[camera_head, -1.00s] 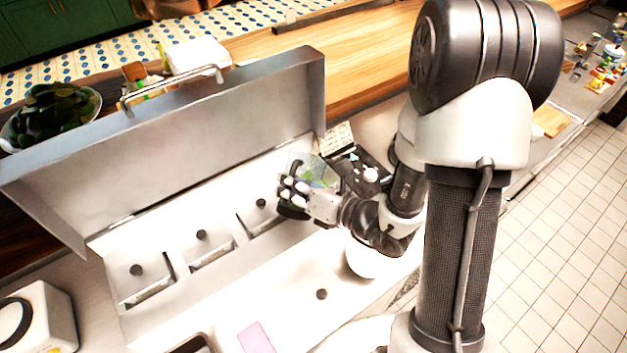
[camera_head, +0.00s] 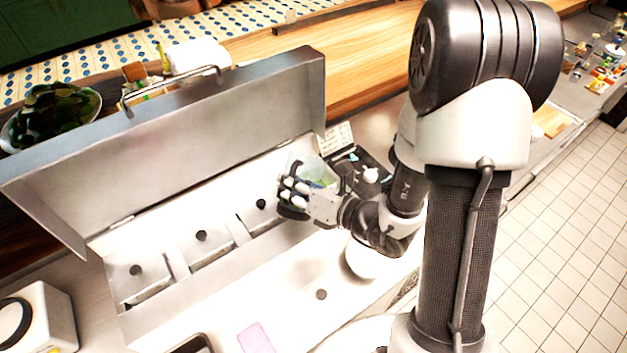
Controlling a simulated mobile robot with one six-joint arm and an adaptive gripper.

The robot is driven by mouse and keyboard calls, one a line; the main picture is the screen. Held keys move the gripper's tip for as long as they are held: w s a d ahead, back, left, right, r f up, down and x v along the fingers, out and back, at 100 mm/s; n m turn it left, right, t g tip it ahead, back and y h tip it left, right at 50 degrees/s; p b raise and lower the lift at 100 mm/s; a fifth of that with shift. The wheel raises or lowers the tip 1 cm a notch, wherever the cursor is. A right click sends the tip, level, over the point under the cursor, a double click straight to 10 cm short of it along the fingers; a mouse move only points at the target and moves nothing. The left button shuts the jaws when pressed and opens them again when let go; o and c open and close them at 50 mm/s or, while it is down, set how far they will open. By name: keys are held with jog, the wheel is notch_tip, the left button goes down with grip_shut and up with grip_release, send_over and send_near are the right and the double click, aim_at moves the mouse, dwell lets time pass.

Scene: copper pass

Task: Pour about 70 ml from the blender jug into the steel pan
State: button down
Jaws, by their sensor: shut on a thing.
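The jug's tilt and liquid level are hard to tell. At the bottom edge, a rectangular steel pan (camera_head: 207,338) with a dark inside is cut off by the frame. It lies well to the lower left of my gripper. I cannot tell for sure that it is the task's pan.
The steel unit's raised lid (camera_head: 190,150) stands behind its row of compartments. A pink card (camera_head: 256,338) lies on the front counter. A white appliance (camera_head: 45,315) is at lower left, a dark device (camera_head: 372,168) beside the jug. A bowl of greens (camera_head: 50,115) stands behind the lid.

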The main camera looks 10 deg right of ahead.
jog(key=shift+s+a+f, duration=0.1)
jog(key=shift+s+f, duration=0.15)
jog(key=shift+s, duration=0.2)
jog(key=shift+s+a+f+b, duration=0.1)
jog(key=shift+f+b, duration=0.15)
jog(key=shift+b, duration=0.7)
jog(key=shift+r+n+p, duration=0.3)
jog(key=shift+p, duration=0.4)
jog(key=shift+r+p, duration=0.1)
jog(key=shift+p, duration=1)
jog(key=n+p, duration=0.1)
jog(key=f+t+p, duration=0.1)
jog(key=shift+s+a+n+p, duration=0.3)
jog(key=shift+a+n+p, duration=0.05)
jog(key=shift+n, duration=0.05)
jog(key=shift+s+a+f+n+t+y+b, duration=0.15)
jog(key=shift+s+a+f+n+t+b, duration=0.15)
jog(key=shift+f+n+b, duration=0.5)
jog(key=shift+s+a+f+n+t+y+b, duration=0.2)
jog(key=shift+f+n+t+b, duration=0.35)
jog(key=shift+f+n, duration=0.45)
jog(key=shift+s+a+f+n+t+y+b, duration=0.2)
jog(key=shift+a+f+n+t+b, duration=0.1)
jog(key=shift+f+n+b, duration=0.55)
